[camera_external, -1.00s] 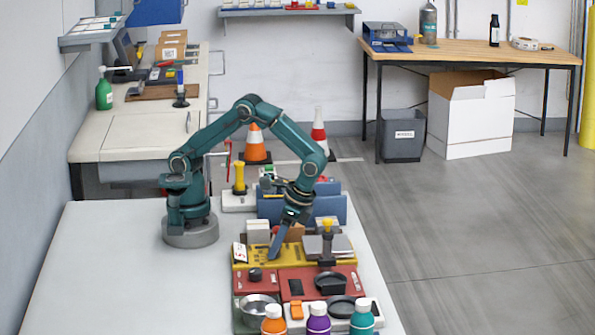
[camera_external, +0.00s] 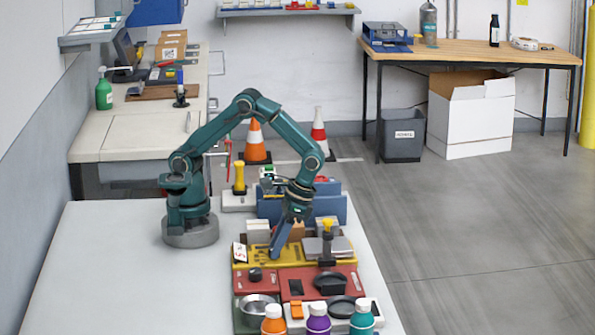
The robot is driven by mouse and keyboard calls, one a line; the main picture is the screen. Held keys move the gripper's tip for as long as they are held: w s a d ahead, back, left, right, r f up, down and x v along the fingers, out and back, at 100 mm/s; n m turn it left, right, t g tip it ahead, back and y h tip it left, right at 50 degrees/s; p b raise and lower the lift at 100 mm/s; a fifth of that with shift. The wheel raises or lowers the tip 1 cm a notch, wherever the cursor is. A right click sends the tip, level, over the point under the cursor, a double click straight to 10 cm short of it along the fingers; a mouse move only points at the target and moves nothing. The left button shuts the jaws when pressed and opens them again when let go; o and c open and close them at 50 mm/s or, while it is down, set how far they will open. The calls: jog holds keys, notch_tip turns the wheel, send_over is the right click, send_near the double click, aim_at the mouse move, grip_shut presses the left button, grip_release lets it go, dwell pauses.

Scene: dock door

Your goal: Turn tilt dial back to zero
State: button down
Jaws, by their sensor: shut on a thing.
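My gripper (camera_external: 275,254) reaches down to the yellow panel (camera_external: 325,262) on the front table. Its dark blue fingers are shut at the panel's surface, left of its middle. They close on a small thing there, which I take to be the tilt dial; the fingers hide it, and its marking and angle cannot be read. A black round knob (camera_external: 255,274) stands clear of my gripper on the red panel (camera_external: 271,283) in front.
A white box (camera_external: 258,231) stands close behind my fingers. A grey block with a yellow-topped post (camera_external: 327,240) is to the right. Orange, purple (camera_external: 318,323) and teal bottles line the front edge. The white table (camera_external: 130,270) is bare on the left.

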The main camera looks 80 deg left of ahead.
aim_at(286, 256)
jog(key=c, duration=0.6)
grip_release()
jog(key=shift+v, duration=2.6)
jog(key=shift+w+a, duration=0.1)
jog(key=s+a+r+n+t+h, duration=0.1)
jog(key=s+a+r+t, duration=0.1)
jog(key=a+r+t, duration=0.65)
jog(key=shift+m+t+y, duration=0.5)
jog(key=shift+m+t, duration=0.1)
jog(key=shift+t, duration=0.15)
jog(key=shift+s+a+f, duration=0.1)
jog(key=shift+s+a, duration=0.95)
jog(key=shift+s, duration=0.2)
jog(key=shift+s+a+f, duration=0.1)
jog(key=shift+s+a, duration=0.9)
jog(key=shift+s, duration=0.2)
